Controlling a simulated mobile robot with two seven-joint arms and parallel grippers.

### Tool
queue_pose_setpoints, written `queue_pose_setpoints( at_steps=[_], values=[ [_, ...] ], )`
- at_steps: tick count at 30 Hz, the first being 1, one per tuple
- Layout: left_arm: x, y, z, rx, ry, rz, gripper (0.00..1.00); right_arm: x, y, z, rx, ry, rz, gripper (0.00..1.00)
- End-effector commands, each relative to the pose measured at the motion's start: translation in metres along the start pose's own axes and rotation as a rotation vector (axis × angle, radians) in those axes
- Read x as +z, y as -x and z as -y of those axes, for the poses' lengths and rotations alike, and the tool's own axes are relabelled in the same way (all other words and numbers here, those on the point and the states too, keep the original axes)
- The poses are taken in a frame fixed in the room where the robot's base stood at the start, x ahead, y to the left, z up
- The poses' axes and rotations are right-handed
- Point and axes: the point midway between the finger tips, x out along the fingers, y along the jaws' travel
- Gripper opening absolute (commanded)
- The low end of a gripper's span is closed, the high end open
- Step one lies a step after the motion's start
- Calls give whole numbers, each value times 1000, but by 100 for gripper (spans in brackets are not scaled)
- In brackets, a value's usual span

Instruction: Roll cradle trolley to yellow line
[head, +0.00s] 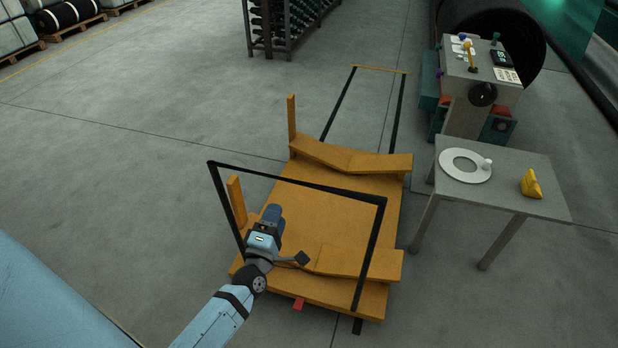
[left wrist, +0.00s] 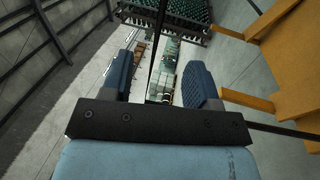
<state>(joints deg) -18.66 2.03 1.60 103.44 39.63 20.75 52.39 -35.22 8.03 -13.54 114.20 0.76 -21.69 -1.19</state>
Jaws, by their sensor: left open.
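The orange cradle trolley (head: 310,215) stands on the floor in the middle of the head view, with two notched cradle supports across its deck. Its black push handle (head: 300,183) rises at the near end. A short yellow line (head: 380,69) lies at the far end of two dark floor strips (head: 398,115), beyond the trolley. My left gripper (head: 272,214) is open, near the handle's top bar. In the left wrist view, its blue fingers (left wrist: 160,85) are apart, and a dark bar (left wrist: 155,62) shows between them; I cannot tell its depth. My right gripper is out of view.
A grey table (head: 508,205) with a white ring and a yellow object stands close to the trolley's right. Behind it is a machine stand (head: 480,95). A dark rack (head: 285,25) stands beyond, left of the strips.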

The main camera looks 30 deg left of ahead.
Motion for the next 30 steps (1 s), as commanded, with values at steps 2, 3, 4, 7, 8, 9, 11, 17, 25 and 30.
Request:
queue_pose_setpoints(
  at_steps=[2, 3, 4, 7, 8, 9, 11, 17, 25, 30],
  values=[
    [0, -10, -2, 2, 0, 0, 55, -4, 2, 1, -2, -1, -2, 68],
    [0, -17, -2, 2, 0, 1, 55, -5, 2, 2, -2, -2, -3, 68],
    [1, -22, -3, 2, -1, 1, 55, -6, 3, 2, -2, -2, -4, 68],
    [1, -44, -3, 3, -1, 1, 55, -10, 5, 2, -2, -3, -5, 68],
    [1, -50, -3, 2, -2, 1, 55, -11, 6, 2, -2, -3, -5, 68],
    [1, -59, -3, 2, -2, 2, 55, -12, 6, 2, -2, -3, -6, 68],
    [1, -72, -3, 1, -2, 2, 55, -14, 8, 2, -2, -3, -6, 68],
    [1, -109, -2, 0, -3, 2, 55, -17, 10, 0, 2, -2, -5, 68],
    [1, -132, -1, -2, -4, 3, 55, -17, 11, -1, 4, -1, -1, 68],
    [1, -133, 0, -2, -4, 3, 55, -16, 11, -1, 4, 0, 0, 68]
  ],
)
